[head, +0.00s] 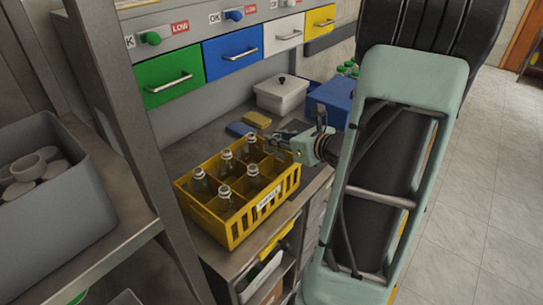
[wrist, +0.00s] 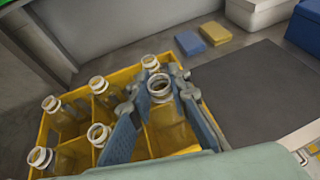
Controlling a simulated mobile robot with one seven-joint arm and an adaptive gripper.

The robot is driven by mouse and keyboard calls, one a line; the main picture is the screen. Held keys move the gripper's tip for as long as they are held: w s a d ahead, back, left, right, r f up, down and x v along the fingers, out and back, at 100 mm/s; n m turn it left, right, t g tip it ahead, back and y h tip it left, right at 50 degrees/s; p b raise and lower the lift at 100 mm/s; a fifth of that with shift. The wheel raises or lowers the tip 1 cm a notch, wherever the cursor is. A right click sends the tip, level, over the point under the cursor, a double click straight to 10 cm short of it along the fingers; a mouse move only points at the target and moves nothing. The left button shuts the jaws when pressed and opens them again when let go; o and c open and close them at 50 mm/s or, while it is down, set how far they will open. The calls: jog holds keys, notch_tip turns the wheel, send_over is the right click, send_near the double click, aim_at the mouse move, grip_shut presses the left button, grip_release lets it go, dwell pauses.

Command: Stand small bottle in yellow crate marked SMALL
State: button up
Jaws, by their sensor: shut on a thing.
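The yellow crate (head: 233,234) stands on the grey worktop, with a white label (head: 268,198) on its front side. Several clear glass bottles stand in its compartments, such as one at the near left (head: 199,184). My gripper (wrist: 158,98) is over the crate's right end. Its two blue-grey fingers are shut on the small bottle (wrist: 160,87), one on each side of its neck and upper body. The bottle looks about upright at a right-end compartment. Whether its base touches the crate floor is hidden. In the head view my gripper (head: 284,147) largely hides this bottle.
Blue and yellow sponges (wrist: 214,33) lie behind the crate. A white lidded box (head: 281,96) and a blue crate (head: 331,102) stand farther back. Coloured drawers (head: 232,46) are above. A grey bin (head: 52,200) is at left. A dark mat (wrist: 260,95) lies right of the yellow crate.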

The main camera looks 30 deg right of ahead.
aim_at(283, 152)
jog(key=shift+f, duration=2)
jog(key=shift+f+b, duration=0.2)
jog(key=shift+b, duration=0.15)
jog(key=o, duration=0.8)
jog(key=shift+r, duration=0.1)
